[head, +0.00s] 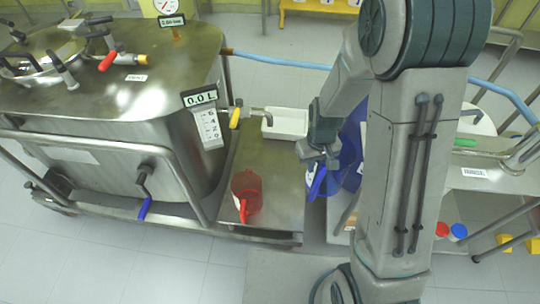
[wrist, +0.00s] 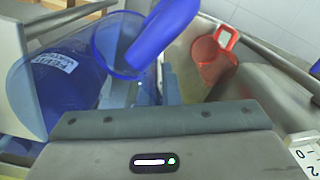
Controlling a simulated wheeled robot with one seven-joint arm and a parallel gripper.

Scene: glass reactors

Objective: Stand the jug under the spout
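A blue jug (wrist: 62,85) with a white label is beside my gripper; its thick handle (wrist: 165,28) crosses the top of the wrist view. In the head view the blue jug (head: 348,150) is partly hidden by my arm. My gripper (head: 318,163) is at the jug's handle side; its fingertips (wrist: 160,88) are partly hidden, so I cannot tell whether they close on the handle. The spout (head: 262,113), with a yellow lever, sticks out of the steel tank beside a 0.0 L display (head: 200,98). A red jug (head: 247,195) stands on the metal shelf below the spout, nearer the front.
The steel shelf (head: 280,165) is bare right of the red jug. A white tray (head: 286,122) sits at its back. Rails (head: 100,145) run along the tank (head: 100,115). A bench with red and blue caps (head: 458,231) is at right, partly behind my arm.

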